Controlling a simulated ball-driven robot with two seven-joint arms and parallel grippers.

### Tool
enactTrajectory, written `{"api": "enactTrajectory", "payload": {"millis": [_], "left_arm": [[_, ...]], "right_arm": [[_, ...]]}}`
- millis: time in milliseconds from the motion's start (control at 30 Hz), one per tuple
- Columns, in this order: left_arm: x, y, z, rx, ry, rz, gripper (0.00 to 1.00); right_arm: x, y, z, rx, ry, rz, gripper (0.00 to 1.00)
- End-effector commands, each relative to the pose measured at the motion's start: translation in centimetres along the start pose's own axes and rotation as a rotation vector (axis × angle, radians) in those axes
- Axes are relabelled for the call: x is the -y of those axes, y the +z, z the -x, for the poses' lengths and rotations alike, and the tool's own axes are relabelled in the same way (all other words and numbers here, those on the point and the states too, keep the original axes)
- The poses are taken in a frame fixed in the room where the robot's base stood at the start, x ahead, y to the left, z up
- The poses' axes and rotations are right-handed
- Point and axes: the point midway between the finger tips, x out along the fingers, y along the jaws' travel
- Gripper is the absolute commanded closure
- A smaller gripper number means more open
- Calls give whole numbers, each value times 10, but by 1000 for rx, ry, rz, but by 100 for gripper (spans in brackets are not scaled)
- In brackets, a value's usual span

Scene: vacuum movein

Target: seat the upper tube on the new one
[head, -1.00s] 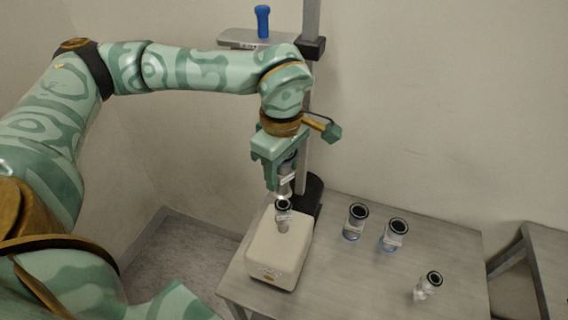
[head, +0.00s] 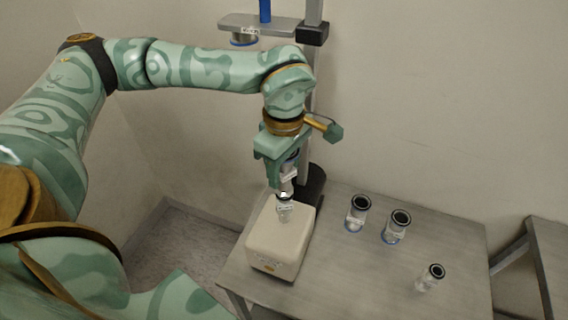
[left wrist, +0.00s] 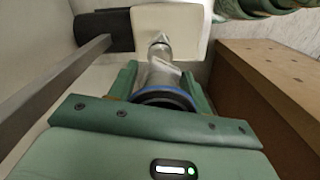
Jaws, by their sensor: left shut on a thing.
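My left gripper (head: 276,166) is shut on the upper tube (head: 287,178) and holds it upright above the cream base unit. In the left wrist view the upper tube (left wrist: 160,75) has a blue ring near the gripper and a narrow tip pointing at the cream unit. My right gripper is out of view.
Two clear tubes with black rims and blue bases (head: 357,214) (head: 396,227) and a smaller one (head: 430,278) stand on the grey table (head: 370,285). A grey post (head: 308,150) carrying a shelf (head: 262,22) rises behind the unit.

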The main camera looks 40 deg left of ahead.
Motion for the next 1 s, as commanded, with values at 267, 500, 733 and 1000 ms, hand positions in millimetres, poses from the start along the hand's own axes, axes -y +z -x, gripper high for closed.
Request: {"api": "enactTrajectory", "payload": {"millis": [267, 500, 733, 1000], "left_arm": [[0, 0, 0, 0, 1, 0, 77], [0, 0, 1, 0, 1, 0, 77], [0, 0, 2, 0, 1, 0, 77], [0, 0, 1, 0, 1, 0, 77]], "right_arm": [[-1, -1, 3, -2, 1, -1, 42], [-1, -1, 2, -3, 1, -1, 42], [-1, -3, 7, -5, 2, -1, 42], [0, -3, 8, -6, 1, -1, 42]]}}
